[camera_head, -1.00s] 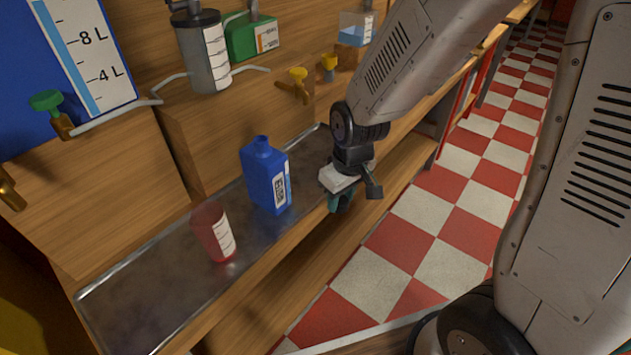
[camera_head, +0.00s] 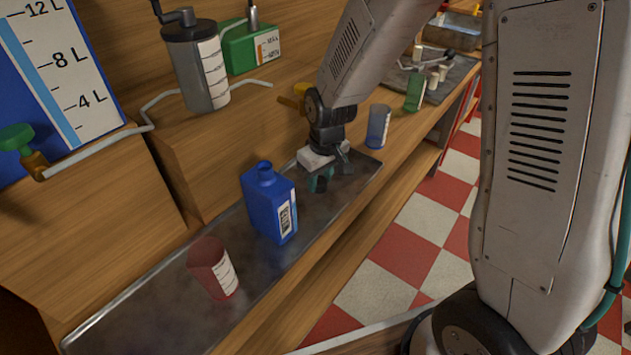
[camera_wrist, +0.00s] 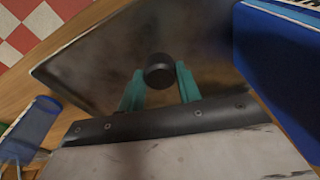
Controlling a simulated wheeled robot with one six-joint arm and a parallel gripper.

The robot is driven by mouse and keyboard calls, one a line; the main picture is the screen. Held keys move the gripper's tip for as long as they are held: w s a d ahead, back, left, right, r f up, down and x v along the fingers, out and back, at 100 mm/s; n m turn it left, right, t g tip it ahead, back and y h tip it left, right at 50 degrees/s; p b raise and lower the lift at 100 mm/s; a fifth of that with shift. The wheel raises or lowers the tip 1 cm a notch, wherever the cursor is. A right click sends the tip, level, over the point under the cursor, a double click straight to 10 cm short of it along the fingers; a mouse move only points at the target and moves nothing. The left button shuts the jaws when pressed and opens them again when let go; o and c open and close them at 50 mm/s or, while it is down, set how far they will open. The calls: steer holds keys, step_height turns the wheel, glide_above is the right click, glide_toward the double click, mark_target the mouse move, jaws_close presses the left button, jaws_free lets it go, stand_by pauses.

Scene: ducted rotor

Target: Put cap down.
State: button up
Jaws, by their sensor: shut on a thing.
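My gripper (camera_head: 320,181) is over the right part of the metal tray (camera_head: 345,184), to the right of the blue bottle (camera_head: 270,205). Its teal fingers are shut on a small black round cap (camera_wrist: 159,71), which shows between the fingertips in the wrist view. The cap also shows as a dark shape under the fingers in the head view (camera_head: 320,186). I cannot tell whether the cap touches the tray. The bottle stands upright on the tray with its neck open. Its blue side (camera_wrist: 280,65) fills the right of the wrist view.
A red translucent cup (camera_head: 213,268) stands on the tray left of the bottle. A blue translucent cup (camera_head: 378,126) and a green container (camera_head: 415,91) stand beyond the tray's right end. A grey canister (camera_head: 196,65) stands on the wooden ledge behind.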

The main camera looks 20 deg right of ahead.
mark_target(320, 179)
steer(key=shift+w+f, duration=0.2)
steer(key=shift+f, duration=0.7)
steer(key=shift+w+f, duration=0.15)
steer(key=shift+f, duration=0.75)
steer(key=shift+f, duration=0.1)
steer(key=o, duration=1)
steer(key=shift+c, duration=0.2)
steer(key=r, duration=0.7)
steer(key=s+r, duration=0.1)
steer(key=r, duration=0.3)
steer(key=shift+s+d, duration=0.1)
steer(key=shift+d, duration=0.1)
steer(key=shift+s+d+r, duration=0.1)
steer(key=shift+s+r, duration=0.1)
steer(key=shift+r, duration=0.6)
steer(key=s+d+r+m, duration=0.2)
steer(key=s+r, duration=0.4)
steer(key=s, duration=0.6)
steer(key=s+d+r+m, duration=0.2)
steer(key=s+d+r, duration=0.3)
steer(key=s, duration=0.7)
step_height(320, 179, up, 2)
steer(key=shift+d+r+m+h, duration=0.1)
steer(key=shift+d+m+h, duration=0.1)
steer(key=shift+m+h, duration=0.1)
